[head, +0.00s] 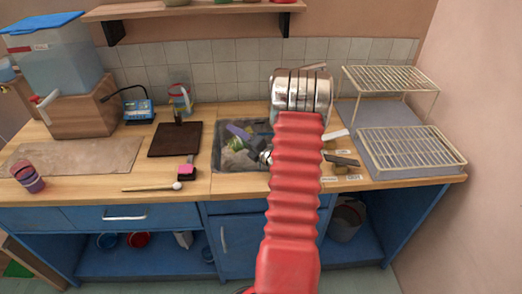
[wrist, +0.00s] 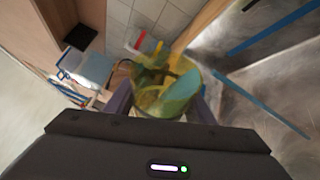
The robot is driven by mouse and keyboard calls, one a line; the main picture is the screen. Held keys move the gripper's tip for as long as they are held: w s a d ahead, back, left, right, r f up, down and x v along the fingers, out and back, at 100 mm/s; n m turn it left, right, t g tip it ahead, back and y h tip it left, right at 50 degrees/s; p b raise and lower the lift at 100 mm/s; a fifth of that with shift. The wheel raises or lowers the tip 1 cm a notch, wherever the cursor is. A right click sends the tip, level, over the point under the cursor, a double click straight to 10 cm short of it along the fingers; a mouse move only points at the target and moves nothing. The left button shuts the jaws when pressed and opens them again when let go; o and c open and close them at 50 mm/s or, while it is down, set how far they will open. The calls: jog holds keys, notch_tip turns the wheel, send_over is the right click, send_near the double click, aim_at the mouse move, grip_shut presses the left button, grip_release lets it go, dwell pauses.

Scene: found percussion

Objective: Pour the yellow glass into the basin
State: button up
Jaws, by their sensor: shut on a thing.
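In the wrist view, a see-through yellow glass (wrist: 150,101) sits between the two fingers of my gripper (wrist: 162,104), which is shut on it. Green, yellow and blue-teal shapes show in or through the glass. The grey metal basin (wrist: 275,80) lies to its right in that view. In the head view, the basin (head: 217,158) is set in the counter, partly covered by my arm. A yellow-green patch (head: 236,146), seemingly the glass, shows over the basin beside a purple-grey finger (head: 240,132). The wrist picture is strongly tilted; I cannot tell the glass's exact tilt.
A dark board (head: 175,140), a pink-and-black block (head: 187,171) and a mallet (head: 152,187) lie left of the basin. A wire dish rack (head: 412,148) stands right. A shelf (head: 190,9) hangs above.

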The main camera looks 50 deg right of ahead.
aim_at(246, 129)
jog(key=shift+d+r+m, duration=0.1)
jog(key=shift+r+m, duration=0.15)
jog(key=shift+m, duration=0.05)
jog(key=shift+s+d+r+m+t+p, duration=0.2)
jog(key=shift+d+r+m, duration=0.15)
jog(key=shift+r, duration=0.25)
jog(key=shift+s+d+r+m+t+p, duration=0.15)
jog(key=shift+s+d+r+m+t, duration=0.15)
jog(key=shift+r, duration=0.3)
dwell(0.3)
jog(key=shift+d+r+m+t+p, duration=0.2)
jog(key=shift+r+m+t+p, duration=0.25)
jog(key=shift+m, duration=0.7)
dwell(0.6)
jog(key=shift+w+a+f+n+g, duration=0.2)
jog(key=shift+a+f+n+g, duration=0.2)
jog(key=shift+f+n, duration=0.4)
jog(key=shift+w+a+f+n+g, duration=0.2)
jog(key=shift+a+f+n+g, duration=0.15)
jog(key=shift+f+n, duration=0.4)
